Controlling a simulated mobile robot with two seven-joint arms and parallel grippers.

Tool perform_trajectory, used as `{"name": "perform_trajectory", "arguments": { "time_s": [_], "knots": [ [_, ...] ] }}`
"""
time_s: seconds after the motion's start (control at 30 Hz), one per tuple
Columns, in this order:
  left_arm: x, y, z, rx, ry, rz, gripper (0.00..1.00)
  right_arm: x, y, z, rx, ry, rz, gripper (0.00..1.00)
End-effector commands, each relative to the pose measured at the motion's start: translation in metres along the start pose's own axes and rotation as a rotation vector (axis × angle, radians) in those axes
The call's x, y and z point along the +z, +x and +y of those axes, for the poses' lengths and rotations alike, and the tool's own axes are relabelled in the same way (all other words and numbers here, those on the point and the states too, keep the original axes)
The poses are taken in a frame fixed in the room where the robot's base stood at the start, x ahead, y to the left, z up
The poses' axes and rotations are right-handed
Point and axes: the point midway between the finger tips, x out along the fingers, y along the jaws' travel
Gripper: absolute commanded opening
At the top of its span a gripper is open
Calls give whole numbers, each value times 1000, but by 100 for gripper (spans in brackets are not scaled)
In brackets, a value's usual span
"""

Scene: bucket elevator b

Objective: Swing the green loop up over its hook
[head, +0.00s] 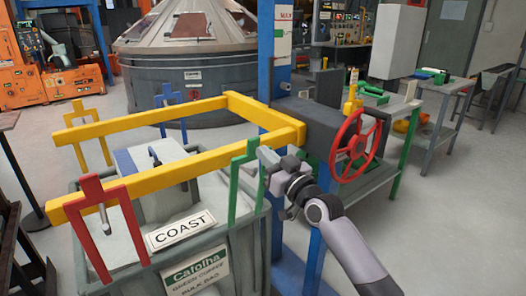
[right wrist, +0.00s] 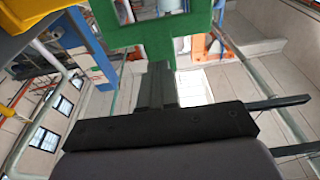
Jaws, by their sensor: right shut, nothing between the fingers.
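The green loop (head: 234,190) is an upright flat frame with a short tab on top. It stands at the near right corner of the bulk bag, its upper bar in front of the near yellow beam. My right gripper (head: 268,162) is at the loop's upper right side, close to the beam. In the right wrist view its fingers (right wrist: 157,85) are shut and empty, pointing at the green loop (right wrist: 150,38), which fills the top middle. Whether they touch is unclear. I cannot make out the green loop's hook. My left gripper is not in view.
The yellow lifting frame (head: 180,168) reaches left over the bag (head: 185,222). The red loop (head: 92,190) is at its near left end; a blue loop (head: 170,97) is behind. A red handwheel (head: 357,146) and a blue post (head: 266,50) stand close to my right arm.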

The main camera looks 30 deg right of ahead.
Motion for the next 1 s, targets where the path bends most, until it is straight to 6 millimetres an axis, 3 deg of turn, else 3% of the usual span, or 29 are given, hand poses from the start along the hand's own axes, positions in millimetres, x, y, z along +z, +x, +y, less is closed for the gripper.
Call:
{"name": "perform_trajectory", "arguments": {
  "time_s": [0.2,0.67,1.0],
  "knots": [
    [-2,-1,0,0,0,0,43,0,13,0,-1,1,-1,0],
    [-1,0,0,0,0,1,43,0,18,0,-1,0,0,0],
    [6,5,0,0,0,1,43,-1,57,0,0,-1,1,0]
  ]
}}
